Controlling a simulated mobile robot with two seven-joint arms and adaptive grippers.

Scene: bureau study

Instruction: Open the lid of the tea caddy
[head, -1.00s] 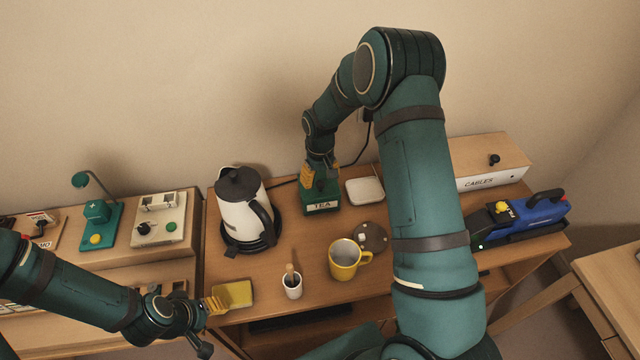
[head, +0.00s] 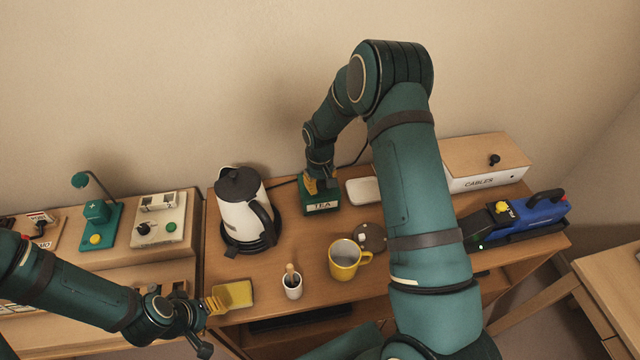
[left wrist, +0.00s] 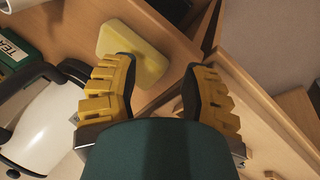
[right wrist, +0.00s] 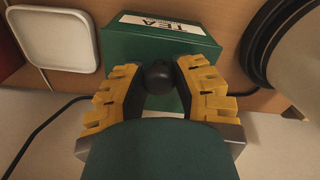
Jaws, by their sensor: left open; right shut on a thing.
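The tea caddy (head: 322,206) is a green box with a white TEA label, standing at the back of the wooden desk, right of the kettle. It also shows in the right wrist view (right wrist: 150,47). My right gripper (head: 319,184) is above the caddy; in the right wrist view (right wrist: 160,82) its yellow fingers are closed on a dark round knob (right wrist: 159,77) at the lid. Whether the lid is raised is hard to tell. My left gripper (head: 212,304) is open and empty at the desk's front left, beside a yellow sponge (head: 233,294); it also shows in the left wrist view (left wrist: 160,85).
A white kettle (head: 239,212) stands left of the caddy, with a cable behind. A white square pad (head: 362,191) lies right of it. A yellow mug (head: 343,261), a small white cup (head: 292,288) and a dark round disc (head: 371,237) stand in front. A CABLES box (head: 490,178) is at right.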

